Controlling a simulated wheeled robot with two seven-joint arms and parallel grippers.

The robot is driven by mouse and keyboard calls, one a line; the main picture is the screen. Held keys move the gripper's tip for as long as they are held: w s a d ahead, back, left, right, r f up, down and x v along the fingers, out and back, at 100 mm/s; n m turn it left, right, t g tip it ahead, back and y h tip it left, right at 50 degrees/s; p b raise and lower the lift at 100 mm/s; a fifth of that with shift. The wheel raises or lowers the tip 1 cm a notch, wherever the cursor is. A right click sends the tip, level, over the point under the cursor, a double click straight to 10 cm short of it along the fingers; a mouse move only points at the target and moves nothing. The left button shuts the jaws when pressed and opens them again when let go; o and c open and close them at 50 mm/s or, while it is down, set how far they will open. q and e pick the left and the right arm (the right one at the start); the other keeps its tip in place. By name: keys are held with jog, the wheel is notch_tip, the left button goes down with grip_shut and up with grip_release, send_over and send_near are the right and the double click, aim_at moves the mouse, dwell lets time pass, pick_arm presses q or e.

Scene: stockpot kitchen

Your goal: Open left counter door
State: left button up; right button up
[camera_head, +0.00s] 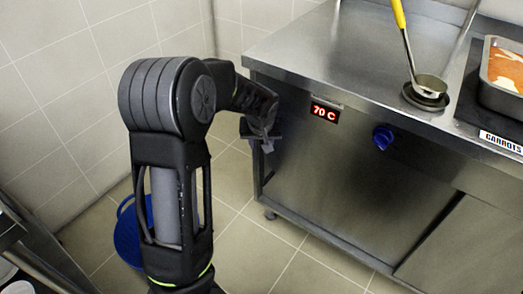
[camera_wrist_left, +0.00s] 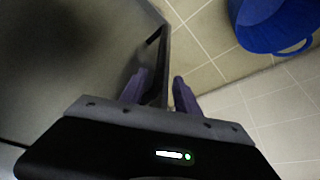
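The left counter door (camera_head: 335,190) is a plain steel panel below the red 70 C display and the blue knob. It looks shut or nearly so; I cannot tell exactly. My left gripper (camera_head: 265,143) is at the counter's left front edge, near the door's upper left corner. In the left wrist view the steel panel (camera_wrist_left: 75,65) fills the left side, with a dark edge and a dark handle-like part (camera_wrist_left: 153,36). The fingers of my left gripper (camera_wrist_left: 159,90) are apart, one on each side of that edge. Contact is unclear. My right gripper is not shown.
A blue bucket (camera_head: 128,236) stands on the tiled floor left of the counter; it also shows in the left wrist view (camera_wrist_left: 268,25). A ladle (camera_head: 430,85) and a carrot tray (camera_head: 505,70) are on the counter top (camera_head: 335,45). The floor before the door is clear.

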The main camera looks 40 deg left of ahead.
aim_at(261, 149)
pick_arm(q)
jog(key=b+x, duration=0.1)
jog(key=x, duration=0.4)
jog(key=shift+w+f, duration=0.15)
grip_shut()
dwell(1.3)
